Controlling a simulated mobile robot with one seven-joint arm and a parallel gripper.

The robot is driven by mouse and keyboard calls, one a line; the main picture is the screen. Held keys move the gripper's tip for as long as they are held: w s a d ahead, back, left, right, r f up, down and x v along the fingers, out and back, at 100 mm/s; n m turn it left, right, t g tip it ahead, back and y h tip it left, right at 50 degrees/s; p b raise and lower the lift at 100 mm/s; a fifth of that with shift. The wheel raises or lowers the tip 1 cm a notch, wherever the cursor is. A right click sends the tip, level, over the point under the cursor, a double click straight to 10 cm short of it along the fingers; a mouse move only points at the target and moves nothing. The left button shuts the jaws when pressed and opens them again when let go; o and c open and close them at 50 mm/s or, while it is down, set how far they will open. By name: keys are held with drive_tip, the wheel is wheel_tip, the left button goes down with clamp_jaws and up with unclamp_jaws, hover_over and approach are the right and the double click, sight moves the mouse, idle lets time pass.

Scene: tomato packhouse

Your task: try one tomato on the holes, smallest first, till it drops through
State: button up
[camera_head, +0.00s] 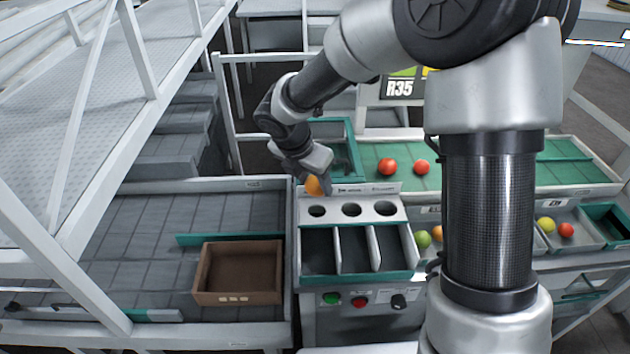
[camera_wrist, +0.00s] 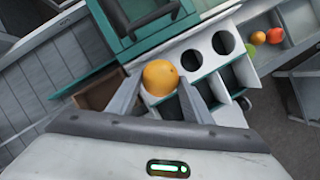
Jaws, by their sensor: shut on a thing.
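My gripper (camera_head: 318,184) is shut on an orange tomato (camera_head: 313,187), held just above the left end of the white hole plate (camera_head: 335,211). The plate has three round holes in a row: the left hole (camera_head: 316,211), the middle hole (camera_head: 351,210) and the right hole (camera_head: 385,209); the left one looks smallest. Each sits behind its own open grey compartment, and those look empty. In the wrist view the tomato (camera_wrist: 160,78) sits between both fingers and two holes show; the third seems hidden behind the tomato or fingers. I cannot tell if the tomato touches the plate.
A brown box (camera_head: 238,298) stands left of the compartments on the grey surface. Two red tomatoes (camera_head: 387,167) lie on the green belt behind. Bins at right hold green, orange, yellow and red tomatoes (camera_head: 566,230). Green and red buttons (camera_head: 345,301) sit on the front panel.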

wheel_tip(320, 180, down, 6)
drive_tip(key=b, duration=0.5)
idle(0.7)
drive_tip(key=o, duration=0.8)
idle(1.0)
wheel_tip(320, 180, up, 7)
drive_tip(key=p, duration=0.7)
